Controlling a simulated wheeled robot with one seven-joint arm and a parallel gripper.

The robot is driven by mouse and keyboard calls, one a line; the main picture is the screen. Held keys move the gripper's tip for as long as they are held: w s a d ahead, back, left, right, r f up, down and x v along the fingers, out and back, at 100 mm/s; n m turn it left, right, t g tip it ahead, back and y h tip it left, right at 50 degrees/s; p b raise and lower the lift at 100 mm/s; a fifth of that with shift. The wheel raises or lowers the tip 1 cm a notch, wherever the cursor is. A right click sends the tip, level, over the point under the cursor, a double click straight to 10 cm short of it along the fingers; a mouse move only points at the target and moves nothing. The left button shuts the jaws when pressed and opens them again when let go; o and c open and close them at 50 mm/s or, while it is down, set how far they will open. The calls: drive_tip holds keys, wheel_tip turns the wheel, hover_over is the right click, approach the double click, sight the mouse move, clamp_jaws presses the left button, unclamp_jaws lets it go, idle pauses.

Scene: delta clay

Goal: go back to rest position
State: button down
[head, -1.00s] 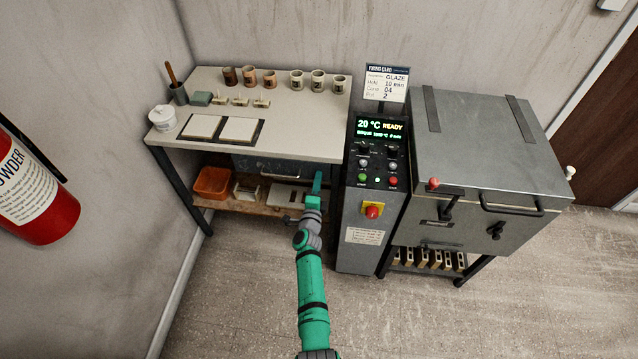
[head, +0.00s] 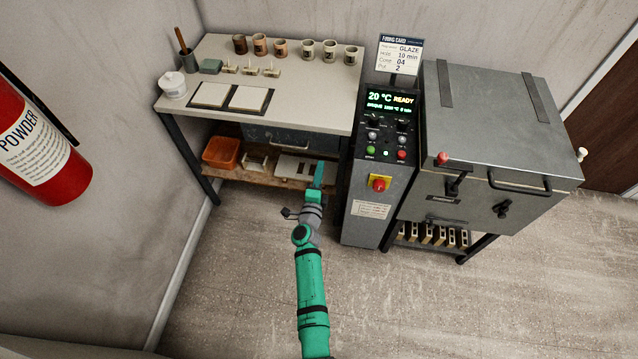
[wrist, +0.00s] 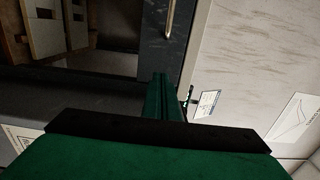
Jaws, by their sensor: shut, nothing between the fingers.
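My green arm reaches forward from the bottom of the head view. My gripper (head: 318,176) is in front of the table, just left of the control pedestal (head: 375,195), and appears apart from both. Its green fingers are shut with nothing between them. In the wrist view the closed fingers (wrist: 163,98) point up the picture, near the dark drawer front and its handle (wrist: 171,18).
The table (head: 310,112) carries cups, tiles and a white jar (head: 172,85). An orange bin (head: 221,152) sits on the lower shelf. The closed grey kiln (head: 490,120) stands right of the pedestal. A fire extinguisher (head: 40,145) is at left. Floor in front is open.

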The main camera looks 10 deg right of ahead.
drive_tip(key=shift+d+v, duration=0.2)
drive_tip(key=shift+v, duration=1.1)
drive_tip(key=shift+d+v, duration=0.2)
drive_tip(key=shift+v, duration=1.1)
drive_tip(key=shift+s+a, duration=0.1)
drive_tip(key=shift+s, duration=0.1)
drive_tip(key=s+a+r+n+y, duration=0.1)
drive_tip(key=s+a+n+y, duration=0.3)
drive_tip(key=s, duration=0.9)
drive_tip(key=s+a+n+h, duration=0.1)
drive_tip(key=s+a+n, duration=0.1)
drive_tip(key=s+n, duration=0.75)
drive_tip(key=s+a+r+n+y, duration=0.1)
drive_tip(key=s+a+r+n, duration=0.1)
drive_tip(key=s+r+n, duration=0.2)
drive_tip(key=s+a+r+n+g+y, duration=0.1)
drive_tip(key=s+a+r+n+y, duration=0.1)
drive_tip(key=s+r, duration=0.8)
drive_tip(key=s+a+n, duration=0.1)
drive_tip(key=s+n, duration=0.1)
drive_tip(key=s, duration=0.7)
drive_tip(key=shift+a+g, duration=0.2)
drive_tip(key=shift+g, duration=0.1)
drive_tip(key=shift+r+n, duration=0.1)
drive_tip(key=shift+n, duration=0.15)
